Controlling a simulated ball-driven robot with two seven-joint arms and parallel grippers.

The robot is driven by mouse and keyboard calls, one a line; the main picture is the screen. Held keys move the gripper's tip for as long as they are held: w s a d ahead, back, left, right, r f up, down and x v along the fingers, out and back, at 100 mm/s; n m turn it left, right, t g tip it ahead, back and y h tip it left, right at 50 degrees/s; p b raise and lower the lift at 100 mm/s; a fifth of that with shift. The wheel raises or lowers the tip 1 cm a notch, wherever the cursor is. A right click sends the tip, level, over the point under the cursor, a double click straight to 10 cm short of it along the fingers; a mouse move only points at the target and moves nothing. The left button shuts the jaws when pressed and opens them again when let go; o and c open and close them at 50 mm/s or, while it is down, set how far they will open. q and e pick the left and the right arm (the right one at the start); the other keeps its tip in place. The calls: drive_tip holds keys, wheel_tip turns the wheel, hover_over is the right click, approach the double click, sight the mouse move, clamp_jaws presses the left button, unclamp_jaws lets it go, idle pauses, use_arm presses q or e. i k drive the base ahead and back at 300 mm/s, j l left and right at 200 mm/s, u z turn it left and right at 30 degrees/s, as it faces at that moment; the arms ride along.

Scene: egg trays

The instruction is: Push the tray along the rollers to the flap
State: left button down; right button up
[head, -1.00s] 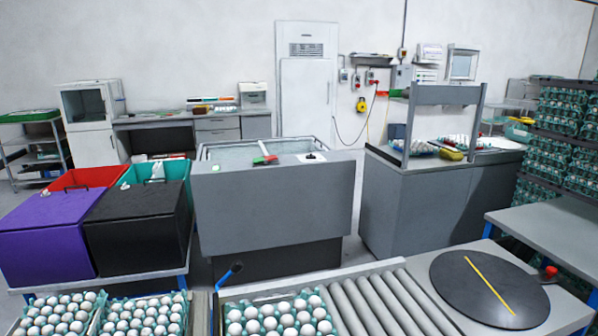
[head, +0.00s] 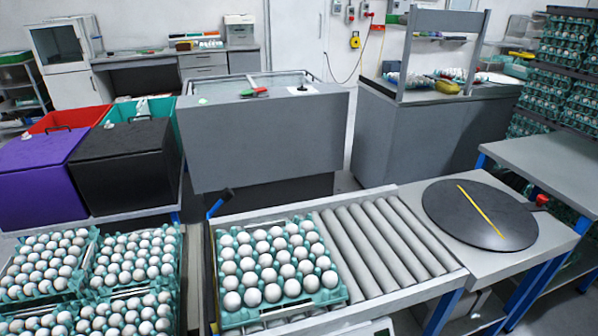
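A teal egg tray (head: 328,296) full of white eggs sits at the left end of the roller conveyor. Bare grey rollers (head: 385,240) run to its right. Past the rollers is a flat grey top with a black round disc (head: 478,215) that has a yellow stripe and a red knob (head: 541,200) at its right edge. A blue lever with a black grip (head: 224,195) stands behind the tray's left corner. I cannot tell which part is the flap. Neither of my grippers shows in the head view.
More teal trays of white eggs (head: 132,258) lie at the lower left. A purple box (head: 38,180) and a black box (head: 124,165) stand behind them. A grey cabinet (head: 262,140) stands behind the conveyor. A grey table (head: 550,165) is at right. The rollers right of the tray are clear.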

sight(260, 270)
drive_tip(key=k+l+z, duration=0.55)
drive_tip(key=k+l, duration=0.15)
drive_tip(key=k, duration=0.05)
